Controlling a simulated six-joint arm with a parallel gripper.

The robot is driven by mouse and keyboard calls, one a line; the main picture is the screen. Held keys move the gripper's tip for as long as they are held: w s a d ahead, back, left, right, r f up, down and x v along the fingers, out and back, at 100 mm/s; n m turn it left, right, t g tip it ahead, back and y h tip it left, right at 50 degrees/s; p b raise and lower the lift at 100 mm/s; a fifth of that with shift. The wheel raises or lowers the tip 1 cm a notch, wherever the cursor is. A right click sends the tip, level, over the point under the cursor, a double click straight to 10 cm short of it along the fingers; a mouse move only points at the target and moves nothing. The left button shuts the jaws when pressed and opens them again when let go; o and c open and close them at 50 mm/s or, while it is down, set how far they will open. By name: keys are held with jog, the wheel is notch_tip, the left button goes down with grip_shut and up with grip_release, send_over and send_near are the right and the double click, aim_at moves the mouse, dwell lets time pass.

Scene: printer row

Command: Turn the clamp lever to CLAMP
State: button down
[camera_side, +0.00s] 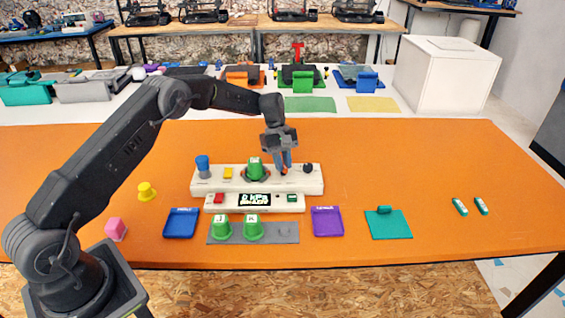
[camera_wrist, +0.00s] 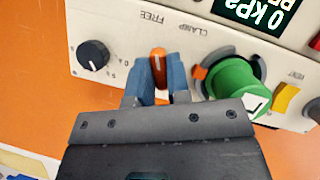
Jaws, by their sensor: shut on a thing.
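The clamp lever (camera_wrist: 158,66) is a small orange lever with a pale line on it. It sits on the white panel (camera_wrist: 110,22), close below the printed words FREE and CLAMP, which appear upside down in the wrist view. Its top end lies nearer FREE than CLAMP. My gripper (camera_wrist: 158,80) has its blue fingers shut on the lever, one on each side, partly hiding its lower end. In the side view my gripper (camera_side: 284,163) reaches down onto the right part of the panel, and a bit of orange shows between the fingertips.
Beside the lever are a black knob (camera_wrist: 93,55) and a green cup (camera_wrist: 236,86) in a dark round seat with an orange tab. A display (camera_side: 255,199) reads 0 kPa. Blue tray (camera_side: 181,223) and purple tray (camera_side: 327,221) lie in front.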

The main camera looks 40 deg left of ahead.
aim_at(284, 164)
jog(key=m+g+y, duration=0.1)
jog(key=m, duration=0.2)
jog(key=m+g, duration=0.1)
jog(key=m, duration=0.3)
jog(key=shift+w+d+m+y, duration=0.1)
jog(key=shift+w+m+y, duration=0.05)
jog(key=shift+m+y, duration=0.2)
jog(key=m+y, duration=0.1)
jog(key=m, duration=0.2)
jog(key=m+g+y, duration=0.1)
jog(key=m, duration=0.2)
jog(key=shift+y, duration=0.25)
jog(key=shift+m, duration=0.25)
jog(key=c, duration=1.1)
grip_release()
notch_tip(284, 164, up, 4)
jog(key=shift+r, duration=0.25)
jog(key=s+a+r, duration=0.2)
jog(key=a, duration=0.1)
jog(key=s+a+r, duration=0.2)
jog(key=a, duration=0.1)
jog(key=s+a+r, duration=0.2)
jog(key=a, duration=0.1)
jog(key=shift+s+a+r, duration=0.2)
jog(key=shift+a+r, duration=0.05)
jog(key=shift+a, duration=0.1)
